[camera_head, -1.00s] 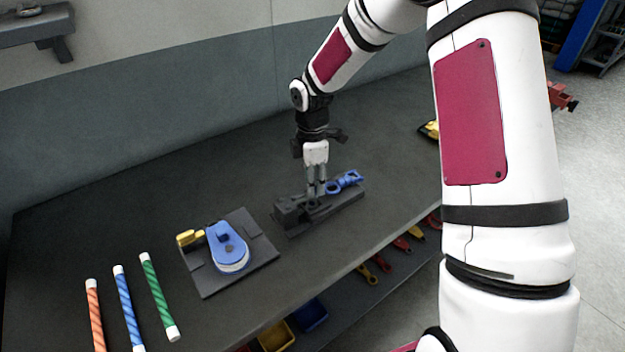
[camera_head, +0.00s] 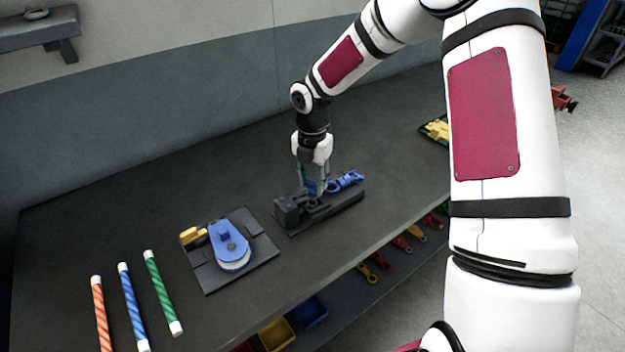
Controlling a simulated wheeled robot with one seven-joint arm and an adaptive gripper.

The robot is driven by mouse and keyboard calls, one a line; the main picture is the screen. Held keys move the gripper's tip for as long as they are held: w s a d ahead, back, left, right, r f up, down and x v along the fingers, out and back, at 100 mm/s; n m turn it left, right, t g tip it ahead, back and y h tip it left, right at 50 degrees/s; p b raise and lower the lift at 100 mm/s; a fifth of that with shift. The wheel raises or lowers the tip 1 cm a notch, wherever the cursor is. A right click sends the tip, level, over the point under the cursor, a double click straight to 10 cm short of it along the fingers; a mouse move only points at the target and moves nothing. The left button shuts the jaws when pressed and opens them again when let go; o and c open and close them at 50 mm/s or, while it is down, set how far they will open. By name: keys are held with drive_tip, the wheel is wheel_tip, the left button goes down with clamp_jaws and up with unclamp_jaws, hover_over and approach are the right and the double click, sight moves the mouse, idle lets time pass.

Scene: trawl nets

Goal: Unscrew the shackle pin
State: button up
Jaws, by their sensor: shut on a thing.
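A blue shackle (camera_head: 347,180) lies on a dark grey holding block (camera_head: 348,205) on the bench. My gripper (camera_head: 313,192) points down over the middle of the block, at the left end of the blue shackle. Its fingers are shut on a small blue part there, which I take to be the shackle pin. The fingers hide most of that part, so its thread cannot be seen.
A dark plate (camera_head: 262,262) with a blue pulley block (camera_head: 229,246) and a yellow piece (camera_head: 193,235) lies left of the holding block. Orange, blue and green striped rods (camera_head: 163,293) lie further left. A tray with yellow parts (camera_head: 437,129) is at the right. The bench behind is clear.

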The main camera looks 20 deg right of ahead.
sight(312, 183)
drive_tip(key=shift+s+f+n, duration=0.15)
drive_tip(key=shift+n, duration=0.25)
drive_tip(key=o, duration=1.2)
drive_tip(key=shift+c, duration=0.2)
wheel_tip(312, 183, up, 12)
